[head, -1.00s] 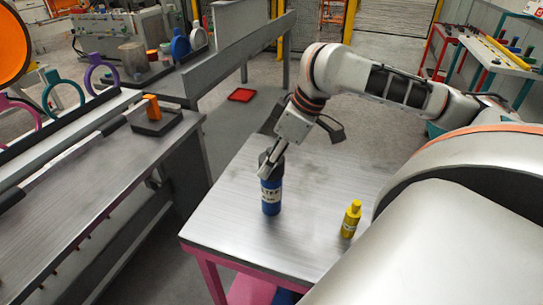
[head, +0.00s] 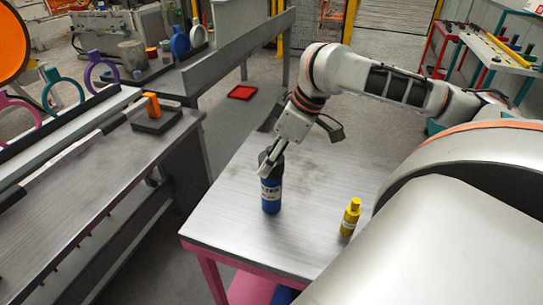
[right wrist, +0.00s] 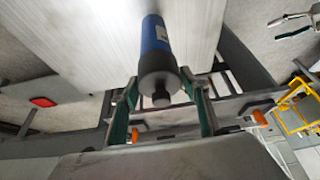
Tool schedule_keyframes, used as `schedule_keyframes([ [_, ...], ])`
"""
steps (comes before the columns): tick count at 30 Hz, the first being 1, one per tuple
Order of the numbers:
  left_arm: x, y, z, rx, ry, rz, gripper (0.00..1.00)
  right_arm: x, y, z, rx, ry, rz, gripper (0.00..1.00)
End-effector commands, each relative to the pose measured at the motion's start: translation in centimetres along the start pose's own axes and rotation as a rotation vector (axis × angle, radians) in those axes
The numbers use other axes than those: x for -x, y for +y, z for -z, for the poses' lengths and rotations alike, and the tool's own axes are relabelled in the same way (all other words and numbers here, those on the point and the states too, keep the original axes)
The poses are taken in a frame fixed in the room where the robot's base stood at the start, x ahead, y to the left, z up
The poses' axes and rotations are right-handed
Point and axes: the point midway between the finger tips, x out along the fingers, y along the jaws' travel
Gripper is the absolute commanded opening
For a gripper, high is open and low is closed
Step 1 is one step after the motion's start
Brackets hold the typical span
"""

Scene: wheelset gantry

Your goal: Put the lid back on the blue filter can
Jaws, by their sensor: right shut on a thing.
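The blue filter can (head: 271,196) stands upright on the grey metal table and also shows in the right wrist view (right wrist: 153,36). Its dark grey lid (right wrist: 156,72), with a small round knob, sits at the can's top, in line with it; I see no gap between them. My right gripper (head: 268,166) reaches down to the lid from above. The fingers partly hide the lid in the head view. My left gripper is not in view.
A yellow bottle (head: 350,217) stands on the table (head: 225,215), right of the can. A long bench with an orange-handled block (head: 153,108) runs along the left, across a gap. The table top around the can is otherwise clear.

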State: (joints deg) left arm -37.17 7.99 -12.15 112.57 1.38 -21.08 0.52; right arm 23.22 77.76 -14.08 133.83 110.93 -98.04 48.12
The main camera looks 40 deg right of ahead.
Motion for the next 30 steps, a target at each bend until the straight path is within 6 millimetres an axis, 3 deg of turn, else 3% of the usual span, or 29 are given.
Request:
schedule_keyframes([
  [30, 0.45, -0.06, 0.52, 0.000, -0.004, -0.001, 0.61, 0.00, 0.00, -0.03, 0.000, 0.000, -0.001, 0.28],
])
